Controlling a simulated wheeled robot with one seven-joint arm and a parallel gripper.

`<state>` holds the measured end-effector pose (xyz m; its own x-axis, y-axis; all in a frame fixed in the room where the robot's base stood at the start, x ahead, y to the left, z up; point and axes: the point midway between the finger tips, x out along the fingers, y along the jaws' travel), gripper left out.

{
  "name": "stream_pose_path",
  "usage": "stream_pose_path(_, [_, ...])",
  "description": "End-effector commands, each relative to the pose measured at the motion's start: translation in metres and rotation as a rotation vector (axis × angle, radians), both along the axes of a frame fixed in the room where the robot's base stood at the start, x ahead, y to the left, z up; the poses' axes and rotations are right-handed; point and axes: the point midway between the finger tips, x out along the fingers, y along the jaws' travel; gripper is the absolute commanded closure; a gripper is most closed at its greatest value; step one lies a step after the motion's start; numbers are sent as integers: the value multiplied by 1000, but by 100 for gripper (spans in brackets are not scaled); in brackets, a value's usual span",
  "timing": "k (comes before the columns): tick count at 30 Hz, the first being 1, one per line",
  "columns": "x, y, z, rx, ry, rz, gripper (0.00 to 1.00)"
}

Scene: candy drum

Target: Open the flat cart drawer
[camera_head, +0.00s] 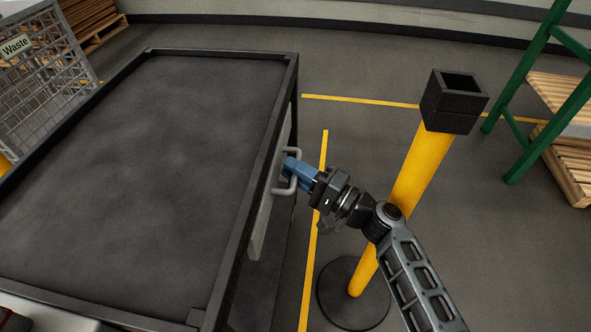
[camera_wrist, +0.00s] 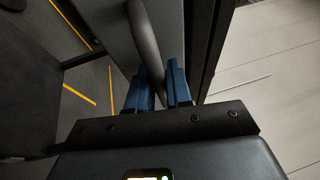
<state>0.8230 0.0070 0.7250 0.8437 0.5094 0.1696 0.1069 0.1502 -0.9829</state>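The flat cart (camera_head: 160,150) has a wide black top with a low rim and fills the left of the head view. Its drawer (camera_head: 262,215) shows as a grey front panel under the right edge of the top. A grey bar handle (camera_head: 283,191) stands out from that panel. My gripper (camera_head: 291,168) reaches it from the right with its blue fingers at the bar. In the wrist view the handle (camera_wrist: 148,40) runs between the two fingers (camera_wrist: 160,85), which look closed on it. Whether the drawer stands slightly out is hard to tell.
A yellow post (camera_head: 412,175) with a black top and round base stands right of the cart, close behind my arm. A green rack (camera_head: 548,95) with pallets is at the far right. A wire waste cage (camera_head: 40,70) is at the upper left.

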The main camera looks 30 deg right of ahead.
Motion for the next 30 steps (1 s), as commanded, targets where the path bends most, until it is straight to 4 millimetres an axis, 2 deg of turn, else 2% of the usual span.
stream_pose_path(3, [0, 0, 0, -1, 1, 0, 100])
stream_pose_path(16, [-1, -1, -1, -1, 1, 0, 100])
stream_pose_path(24, [-22, -31, -2, -1, 1, -2, 100])
stream_pose_path(30, [-25, -34, -1, 0, 2, 0, 100])
